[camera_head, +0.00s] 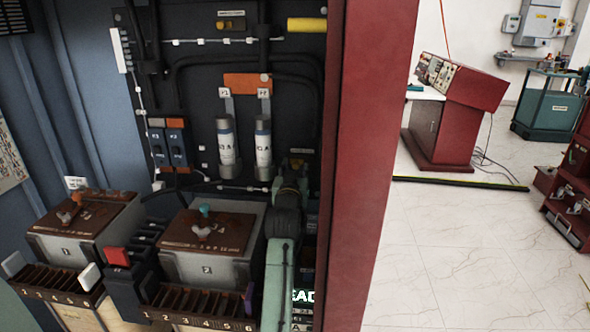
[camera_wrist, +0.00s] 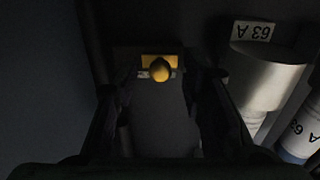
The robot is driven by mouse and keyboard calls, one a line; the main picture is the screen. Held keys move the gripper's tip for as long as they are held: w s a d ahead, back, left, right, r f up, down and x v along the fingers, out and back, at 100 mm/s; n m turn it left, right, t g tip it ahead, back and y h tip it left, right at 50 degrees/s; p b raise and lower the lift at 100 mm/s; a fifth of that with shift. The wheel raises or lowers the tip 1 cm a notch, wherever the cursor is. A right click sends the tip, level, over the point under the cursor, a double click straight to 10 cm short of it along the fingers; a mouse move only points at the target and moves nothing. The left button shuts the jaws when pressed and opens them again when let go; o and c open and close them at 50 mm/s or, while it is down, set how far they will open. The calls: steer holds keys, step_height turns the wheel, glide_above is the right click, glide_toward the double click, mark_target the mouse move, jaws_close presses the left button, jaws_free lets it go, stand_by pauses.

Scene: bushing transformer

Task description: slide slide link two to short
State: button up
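I cannot tell for sure which part is slide link two. A box marked 2 (camera_head: 207,232), with a brown top and a teal-tipped knob, stands at lower centre in the head view. A rack numbered 1 to 6 (camera_head: 190,306) is in front of it, with a purple end piece (camera_head: 249,298). My gripper (camera_head: 296,168) is beside the right-hand fuse, near the back panel. In the wrist view my gripper (camera_wrist: 160,88) has its dark fingers apart, with a yellow knob (camera_wrist: 160,70) showing between them. Contact cannot be told in the dark picture.
Two fuses stand left of my gripper; the right one (camera_head: 263,145) is close. A similar box marked 1 (camera_head: 85,228) is at left, with a red block (camera_head: 117,257) between the boxes. The red cabinet post (camera_head: 372,160) bounds the right side; open floor (camera_head: 470,260) lies beyond.

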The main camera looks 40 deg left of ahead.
steer(key=shift+c, duration=0.3)
jaws_close()
stand_by(0.5)
